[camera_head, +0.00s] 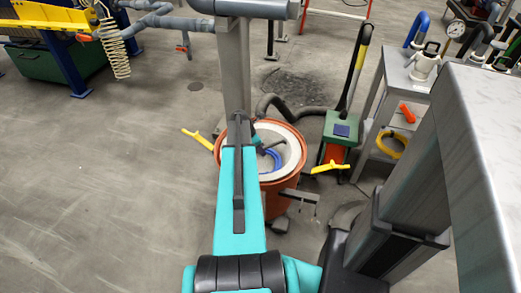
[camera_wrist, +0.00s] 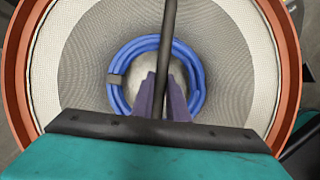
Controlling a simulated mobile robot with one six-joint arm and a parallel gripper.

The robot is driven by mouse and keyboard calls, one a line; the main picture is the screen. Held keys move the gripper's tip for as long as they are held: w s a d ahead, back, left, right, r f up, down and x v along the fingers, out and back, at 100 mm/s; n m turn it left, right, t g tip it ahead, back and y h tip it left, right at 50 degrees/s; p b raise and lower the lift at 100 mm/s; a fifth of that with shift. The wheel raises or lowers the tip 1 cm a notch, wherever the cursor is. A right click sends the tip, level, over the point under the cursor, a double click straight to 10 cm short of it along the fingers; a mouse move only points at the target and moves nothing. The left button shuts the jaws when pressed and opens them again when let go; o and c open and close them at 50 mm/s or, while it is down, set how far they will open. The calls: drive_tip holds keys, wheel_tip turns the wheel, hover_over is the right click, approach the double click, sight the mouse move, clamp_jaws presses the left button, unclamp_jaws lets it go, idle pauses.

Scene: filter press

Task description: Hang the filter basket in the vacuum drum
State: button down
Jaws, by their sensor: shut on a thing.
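The vacuum drum (camera_head: 279,195) is an orange-red round vessel at the centre of the head view. Its rim (camera_wrist: 17,82) circles the wrist view. The pale mesh filter basket (camera_wrist: 75,65) lies within that rim; its white edge also shows in the head view (camera_head: 296,152). I cannot tell whether it rests on the drum or hangs just above. My gripper (camera_wrist: 163,98), with purple fingers, is shut on a dark bar (camera_wrist: 168,45) crossing the basket's middle. A blue coiled hose (camera_wrist: 197,80) shows around the fingers, lower down. My arm hides part of the drum.
Yellow levers stick out left (camera_head: 198,138) and right (camera_head: 330,168) of the drum. A green and orange unit (camera_head: 338,138) with a dark hose stands to its right, beside a grey table (camera_head: 400,85). A grey post (camera_head: 233,70) rises behind the drum. Left floor is clear.

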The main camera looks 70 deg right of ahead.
drive_tip(key=shift+f, duration=0.65)
drive_tip(key=c, duration=1.7)
unclamp_jaws()
drive_tip(key=shift+o, duration=0.2)
drive_tip(key=shift+f, duration=0.1)
drive_tip(key=p+v, duration=0.1)
drive_tip(key=v, duration=1.3)
